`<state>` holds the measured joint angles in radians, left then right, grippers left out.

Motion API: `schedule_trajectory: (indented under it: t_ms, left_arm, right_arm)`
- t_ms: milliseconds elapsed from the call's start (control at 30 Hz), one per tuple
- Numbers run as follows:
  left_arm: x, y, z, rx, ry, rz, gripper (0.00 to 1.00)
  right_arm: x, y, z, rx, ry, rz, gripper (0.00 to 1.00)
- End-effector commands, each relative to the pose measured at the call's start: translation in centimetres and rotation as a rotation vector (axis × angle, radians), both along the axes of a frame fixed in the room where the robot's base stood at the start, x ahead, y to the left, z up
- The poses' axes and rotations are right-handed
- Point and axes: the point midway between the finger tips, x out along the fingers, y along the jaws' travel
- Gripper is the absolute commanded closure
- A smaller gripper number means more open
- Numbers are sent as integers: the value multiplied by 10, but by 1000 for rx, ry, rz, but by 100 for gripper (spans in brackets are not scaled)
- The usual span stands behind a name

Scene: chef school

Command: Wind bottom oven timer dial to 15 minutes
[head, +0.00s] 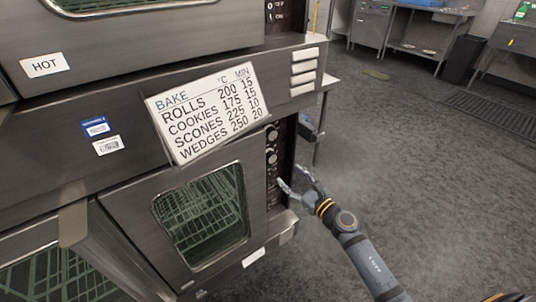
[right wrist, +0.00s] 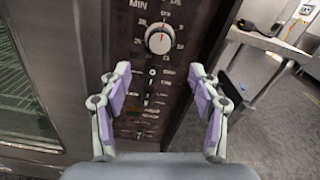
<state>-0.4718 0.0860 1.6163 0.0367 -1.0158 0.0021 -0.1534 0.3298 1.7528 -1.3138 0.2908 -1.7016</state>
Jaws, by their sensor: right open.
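The bottom oven's control panel (head: 274,165) is a dark upright strip right of the oven door, with small round knobs. In the right wrist view, a white timer dial (right wrist: 159,39) under the word MIN sits on the dark panel, ringed by numbers. A red mark shows near its top; the exact setting is too small to read. My right gripper (head: 291,176) is open and empty in front of the panel. In the right wrist view its purple-padded fingers (right wrist: 160,75) are spread wide, below the dial and apart from it. My left gripper is out of view.
The bottom oven door (head: 122,205) is shut, with a glass window. A tilted bake chart (head: 208,110) above it lists cookies at 175 and 15. Open grey floor (head: 400,150) lies to the right. A metal table (right wrist: 275,45) stands beyond the panel.

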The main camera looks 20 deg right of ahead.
Motion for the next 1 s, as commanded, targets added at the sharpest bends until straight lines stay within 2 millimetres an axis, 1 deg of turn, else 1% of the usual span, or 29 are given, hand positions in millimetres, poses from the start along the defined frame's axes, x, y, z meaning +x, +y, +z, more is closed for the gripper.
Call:
schedule_trajectory:
  t_ms: [67,167,333,400,533,600,700,933,967,1000]
  left_arm:
    - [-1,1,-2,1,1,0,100]
    - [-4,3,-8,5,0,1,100]
    - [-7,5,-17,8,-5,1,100]
    - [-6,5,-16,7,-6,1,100]
    - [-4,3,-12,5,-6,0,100]
    - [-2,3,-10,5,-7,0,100]
    - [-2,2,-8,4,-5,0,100]
    - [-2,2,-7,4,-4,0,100]
    - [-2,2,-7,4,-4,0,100]
    - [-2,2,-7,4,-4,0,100]
  right_arm:
    - [5,2,1,3,-2,-2,38]
    - [20,7,3,7,-2,-3,38]
    - [55,20,2,9,-1,-1,38]
    - [69,25,1,7,-2,-1,38]
    - [87,31,0,6,-1,-2,38]
    - [93,34,0,6,0,-2,38]
    - [97,36,0,6,0,-1,38]
    - [98,36,0,5,0,-1,38]
    - [98,36,0,5,0,-1,40]
    - [98,36,0,5,0,-1,46]
